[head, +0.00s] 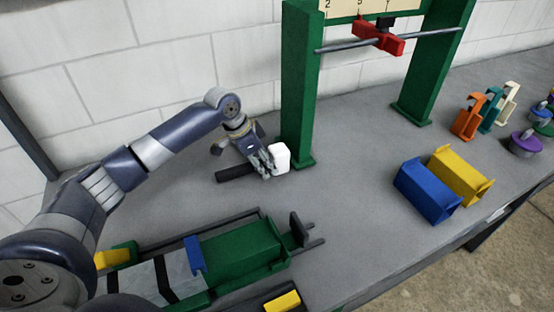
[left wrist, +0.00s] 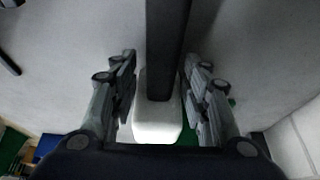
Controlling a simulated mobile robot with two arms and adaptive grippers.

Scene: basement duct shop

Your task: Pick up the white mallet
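The white mallet lies on the grey bench, its white head (head: 280,157) near the foot of the green post and its dark handle (head: 234,173) pointing left. My left gripper (head: 267,165) is down at the mallet, right by the head. In the left wrist view the handle (left wrist: 166,45) runs between the two fingers (left wrist: 160,95) and the white head (left wrist: 157,122) sits between them. The fingers stand apart, with a visible gap at the left finger, so it is open around the mallet. My right gripper is not in view.
A green frame (head: 299,90) with a rod and a red clamp (head: 377,38) stands just behind the mallet. A green vise-like fixture (head: 240,250) is in front. Blue (head: 424,192) and yellow (head: 458,178) bins stand right. The bench between them is clear.

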